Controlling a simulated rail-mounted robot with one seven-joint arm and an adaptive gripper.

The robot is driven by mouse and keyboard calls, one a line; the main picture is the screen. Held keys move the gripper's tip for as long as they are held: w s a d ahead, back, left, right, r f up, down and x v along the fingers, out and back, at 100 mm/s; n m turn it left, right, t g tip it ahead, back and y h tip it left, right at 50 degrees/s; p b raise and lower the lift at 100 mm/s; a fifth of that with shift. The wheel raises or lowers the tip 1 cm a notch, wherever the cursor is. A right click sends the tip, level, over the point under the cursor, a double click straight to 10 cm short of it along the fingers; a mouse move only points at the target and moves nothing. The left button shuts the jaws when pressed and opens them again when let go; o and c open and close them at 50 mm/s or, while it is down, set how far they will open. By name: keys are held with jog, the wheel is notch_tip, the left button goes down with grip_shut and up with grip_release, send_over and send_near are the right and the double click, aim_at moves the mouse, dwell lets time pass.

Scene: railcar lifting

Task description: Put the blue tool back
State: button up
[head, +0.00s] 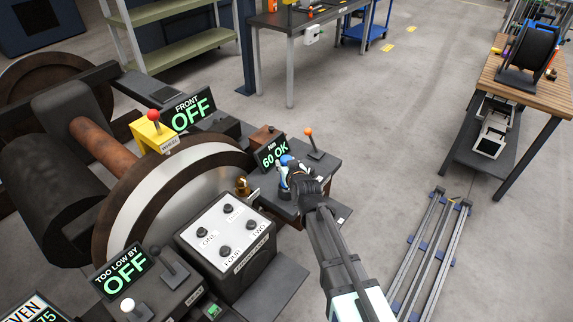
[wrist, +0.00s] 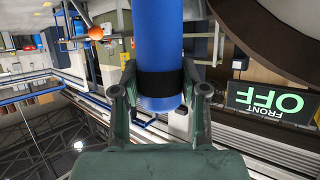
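The blue tool (wrist: 160,45) is a smooth blue cylinder with a black band near its end, in the middle of the wrist view. My gripper (wrist: 160,85) has one finger on each side of it, close against the band, and appears closed on it. In the head view my gripper (head: 300,183) is over the right-hand console, beside the "60 OK" display (head: 272,152). A small blue part of the tool (head: 286,160) shows at its tip; the rest is hidden by my gripper. The tool's far end is out of the wrist view.
An orange-knobbed lever (head: 309,133) stands just behind my gripper. A brass fitting (head: 242,186) and a grey button box (head: 228,232) are to its left, near the large wheel (head: 170,205). Floor rails (head: 430,245) lie at right, with open floor around them.

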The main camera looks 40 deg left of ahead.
jog(key=shift+o, duration=1)
jog(key=shift+r, duration=0.15)
jog(key=b+v, duration=0.2)
jog(key=v, duration=1)
jog(key=w+d+f+m+g+h, duration=0.1)
jog(key=w+d+f+h, duration=0.15)
jog(key=d+f, duration=0.6)
jog(key=w+d+f+m+g+h, duration=0.1)
jog(key=w+d+f+m+h, duration=0.15)
jog(key=d+f, duration=0.65)
jog(key=s+d+f+m+g+h, duration=0.2)
jog(key=s+d+f+g+h, duration=0.15)
jog(key=d+f, duration=1.1)
jog(key=s+d+f+m+g+h, duration=0.1)
jog(key=s+d+f+g, duration=0.1)
jog(key=s+d+f, duration=0.35)
jog(key=s+d+f+m+g+h, duration=0.1)
jog(key=s+d+f+g, duration=0.15)
jog(key=s+d, duration=0.45)
jog(key=s+d+f+m+g, duration=0.1)
jog(key=s+d+f+g, duration=0.1)
jog(key=s+d, duration=0.3)
jog(key=s+d+f+m+g, duration=0.2)
jog(key=s+d, duration=0.4)
jog(key=s, duration=0.6)
jog(key=shift+g, duration=0.5)
